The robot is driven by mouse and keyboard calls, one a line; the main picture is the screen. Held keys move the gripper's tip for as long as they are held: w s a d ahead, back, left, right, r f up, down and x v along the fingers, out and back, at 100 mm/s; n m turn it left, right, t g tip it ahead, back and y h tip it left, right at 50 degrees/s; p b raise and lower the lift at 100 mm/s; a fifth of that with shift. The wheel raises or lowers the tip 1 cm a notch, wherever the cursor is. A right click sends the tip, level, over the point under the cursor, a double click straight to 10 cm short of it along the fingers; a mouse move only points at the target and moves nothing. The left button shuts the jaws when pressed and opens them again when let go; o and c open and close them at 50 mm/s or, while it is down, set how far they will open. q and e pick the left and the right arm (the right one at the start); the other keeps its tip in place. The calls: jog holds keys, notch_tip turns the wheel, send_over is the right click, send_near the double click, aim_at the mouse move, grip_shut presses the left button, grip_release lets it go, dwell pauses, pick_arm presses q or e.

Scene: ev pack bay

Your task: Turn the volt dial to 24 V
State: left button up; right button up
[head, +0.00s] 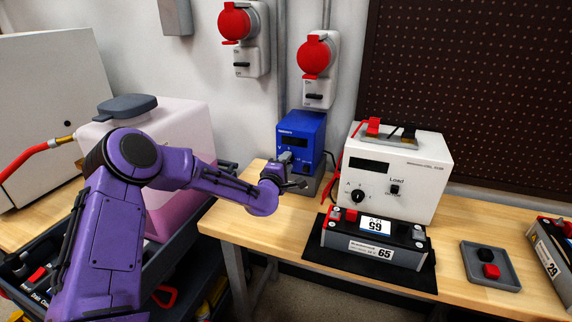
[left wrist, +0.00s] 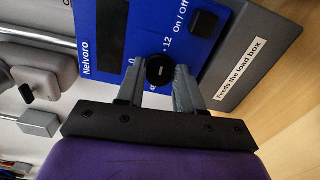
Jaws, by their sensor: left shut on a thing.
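A blue power supply (head: 303,133) marked Nelvoro stands at the back of the bench, left of the white load box. Its front shows large in the left wrist view (left wrist: 205,63), with a dark display and printed marks including 0 and 12 around a round black dial (left wrist: 160,71). My left gripper (head: 291,170) is at the lower front of this supply. In the left wrist view its fingers (left wrist: 160,88) stand either side of the dial, shut on it. Part of the scale is hidden by the fingers, and I cannot tell the dial's setting. My right gripper is not in view.
The white load box (head: 408,178) stands right of the supply, behind a battery module (head: 350,243) on a black mat. A grey tray (head: 470,270) lies further right. A pink-filled tank (head: 190,125) stands left. Bare bench (head: 240,220) lies before the supply.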

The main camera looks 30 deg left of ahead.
pick_arm(q)
jog(key=o, duration=1)
jog(key=b+v, duration=0.1)
jog(key=v, duration=0.9)
jog(key=shift+s, duration=0.25)
